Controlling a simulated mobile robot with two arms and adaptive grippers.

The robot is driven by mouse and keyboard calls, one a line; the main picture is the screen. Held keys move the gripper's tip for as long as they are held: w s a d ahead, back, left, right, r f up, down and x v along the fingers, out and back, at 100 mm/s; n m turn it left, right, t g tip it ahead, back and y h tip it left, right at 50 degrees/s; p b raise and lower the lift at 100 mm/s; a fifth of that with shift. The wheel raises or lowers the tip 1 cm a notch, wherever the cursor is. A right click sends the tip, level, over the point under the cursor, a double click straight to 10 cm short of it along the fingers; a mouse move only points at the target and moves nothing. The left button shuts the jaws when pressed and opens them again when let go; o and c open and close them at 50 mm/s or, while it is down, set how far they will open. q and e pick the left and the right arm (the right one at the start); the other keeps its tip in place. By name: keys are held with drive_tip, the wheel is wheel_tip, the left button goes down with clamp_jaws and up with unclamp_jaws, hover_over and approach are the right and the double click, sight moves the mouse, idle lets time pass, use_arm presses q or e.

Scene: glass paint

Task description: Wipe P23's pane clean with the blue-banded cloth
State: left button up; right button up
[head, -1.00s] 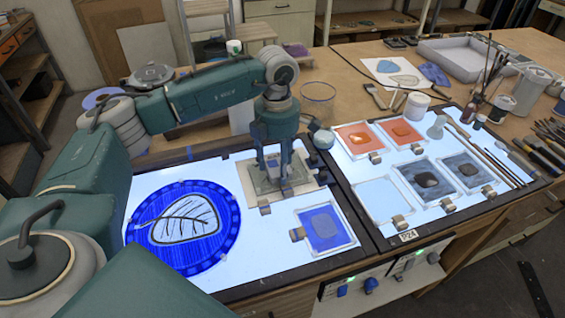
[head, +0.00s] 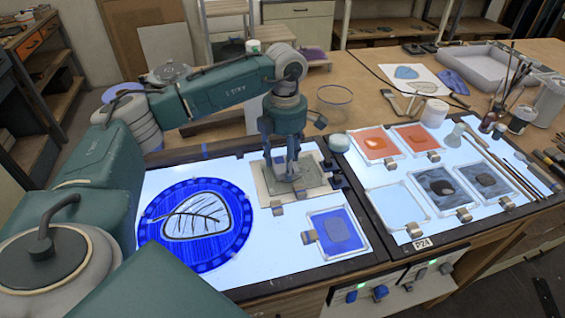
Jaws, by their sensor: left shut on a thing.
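My left gripper (head: 290,177) points straight down over a beige square sheet (head: 268,200) at the back of the left light table. Its fingers are closed on a grey-green cloth-like piece (head: 313,184) lying on that sheet. The fingers hide part of it, and I cannot make out a blue band. In front left of it lies a round blue pane (head: 228,242) with a leaf outline. A framed square with blue glass (head: 340,235) lies to the right. I see no P23 label; the right light table has a P24 label (head: 422,243). My right gripper is not in view.
The right light table carries framed squares of orange (head: 375,143), pale blue (head: 397,206) and grey glass, with brushes (head: 482,150) along its right side. A glass bowl (head: 334,101) and a white jar (head: 434,112) stand behind. Small metal clips sit by the frames.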

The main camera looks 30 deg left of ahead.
sight(302, 170)
use_arm(q)
drive_tip(key=shift+w+d, duration=0.55)
drive_tip(key=shift+w, duration=0.25)
drive_tip(key=shift+w+d, duration=1)
drive_tip(key=shift+w, duration=0.05)
drive_tip(key=shift+s+a, duration=0.95)
drive_tip(key=shift+s, duration=0.25)
drive_tip(key=shift+s+a, duration=0.9)
drive_tip(key=shift+s, duration=0.1)
drive_tip(key=shift+w+d, duration=0.9)
drive_tip(key=shift+d, duration=0.3)
drive_tip(key=shift+w+d, duration=0.9)
drive_tip(key=shift+d, duration=0.15)
drive_tip(key=shift+s+a, duration=0.75)
drive_tip(key=shift+s, duration=0.05)
drive_tip(key=shift+s+a, duration=0.2)
drive_tip(key=shift+s, duration=0.15)
